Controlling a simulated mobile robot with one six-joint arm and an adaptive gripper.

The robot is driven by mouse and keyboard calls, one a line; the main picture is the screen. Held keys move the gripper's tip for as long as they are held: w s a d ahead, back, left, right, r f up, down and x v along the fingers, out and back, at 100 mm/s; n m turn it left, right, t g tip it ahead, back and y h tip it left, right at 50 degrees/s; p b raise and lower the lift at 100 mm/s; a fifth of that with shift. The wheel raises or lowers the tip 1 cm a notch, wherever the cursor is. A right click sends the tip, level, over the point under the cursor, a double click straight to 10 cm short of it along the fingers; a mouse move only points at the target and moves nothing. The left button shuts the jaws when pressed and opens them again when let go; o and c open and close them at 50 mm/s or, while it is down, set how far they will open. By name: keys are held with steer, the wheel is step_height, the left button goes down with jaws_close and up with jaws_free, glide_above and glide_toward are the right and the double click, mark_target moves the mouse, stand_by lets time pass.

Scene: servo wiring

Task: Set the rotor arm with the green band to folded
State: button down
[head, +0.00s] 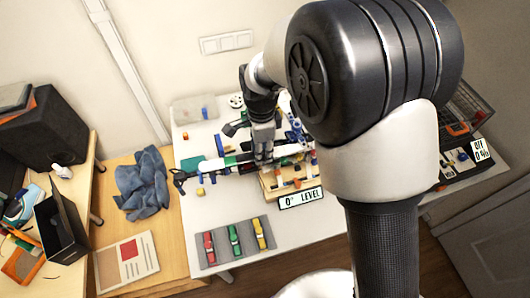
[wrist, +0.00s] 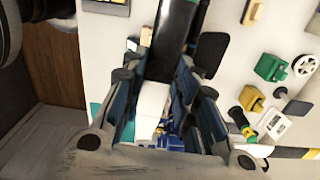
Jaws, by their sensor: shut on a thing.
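The rotor arm with the green band (head: 230,161) is a long black and white bar in the head view. It reaches out to the left from the drone body, over the white table. My gripper (head: 263,158) comes down from above and is shut on this arm, to the right of the green band. In the wrist view my gripper (wrist: 162,92) has a black bar (wrist: 174,38) and a white part between its fingers. The fingers and my arm hide much of the drone's middle and right side. Another arm with a blue band (head: 220,146) lies just behind.
A wooden stand with a "0° LEVEL" sign (head: 300,198) is under the drone. A grey mat (head: 218,258) with red, green and yellow pieces lies at the table front. A dark wire basket (head: 470,112) is at right. A blue cloth (head: 145,184) lies left of the table.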

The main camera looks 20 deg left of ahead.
steer(key=shift+w+a+m, duration=0.25)
steer(key=shift+w+m, duration=0.2)
steer(key=shift+m, duration=0.05)
steer(key=c, duration=1.2)
jaws_free()
steer(key=shift+c, duration=0.2)
step_height(320, 180, up, 12)
